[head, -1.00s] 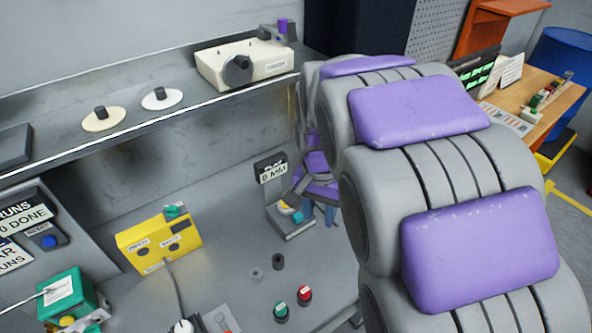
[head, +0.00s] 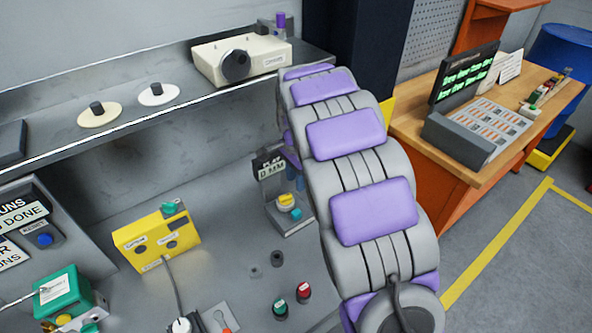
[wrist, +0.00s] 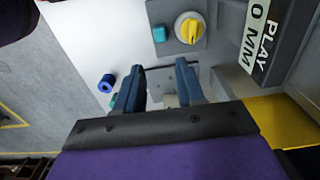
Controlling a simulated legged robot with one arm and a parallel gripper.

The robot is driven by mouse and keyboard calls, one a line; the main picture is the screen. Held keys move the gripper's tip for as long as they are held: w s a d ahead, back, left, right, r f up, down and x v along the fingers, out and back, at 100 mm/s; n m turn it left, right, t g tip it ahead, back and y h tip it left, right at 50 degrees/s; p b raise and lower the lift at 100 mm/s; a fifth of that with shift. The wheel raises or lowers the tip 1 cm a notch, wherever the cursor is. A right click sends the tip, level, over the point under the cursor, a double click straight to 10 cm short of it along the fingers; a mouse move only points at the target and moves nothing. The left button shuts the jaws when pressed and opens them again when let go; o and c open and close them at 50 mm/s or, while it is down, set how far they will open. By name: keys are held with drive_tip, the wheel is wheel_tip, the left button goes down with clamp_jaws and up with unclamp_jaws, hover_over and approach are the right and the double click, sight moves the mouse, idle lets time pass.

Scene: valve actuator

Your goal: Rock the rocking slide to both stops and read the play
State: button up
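A small grey stand (head: 294,228) with a sign reading PLAY 0 MM (head: 270,168) is on the bench at the middle. It carries a yellow knob (head: 286,200) and a teal block (head: 291,214). In the wrist view the sign (wrist: 262,40) is at the upper right, with the yellow knob (wrist: 189,28) and teal block (wrist: 160,33) at the top. My gripper (wrist: 158,86) has its two blue fingers apart, with nothing clearly held between them. In the head view my gripper is beside the stand, mostly hidden behind my arm. I cannot tell which part is the rocking slide.
A yellow box (head: 157,238) with a cable is to the left of the stand. Green (head: 280,308) and red (head: 304,292) buttons are in front. A cream unit (head: 242,58) is on the shelf behind. An orange desk (head: 462,178) is at the right.

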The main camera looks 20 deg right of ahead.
sight(297, 211)
wheel_tip(297, 211, down, 14)
drive_tip(key=shift+f+b, duration=0.15)
drive_tip(key=shift+b, duration=1)
clamp_jaws()
drive_tip(key=shift+c, duration=1.5)
unclamp_jaws()
drive_tip(key=c, duration=0.4)
drive_tip(key=shift+a+p, duration=0.15)
drive_tip(key=shift+p, duration=0.15)
drive_tip(key=shift+w+d+p, duration=0.15)
drive_tip(key=shift+d+p, duration=0.1)
drive_tip(key=shift+p, duration=0.25)
idle(0.8)
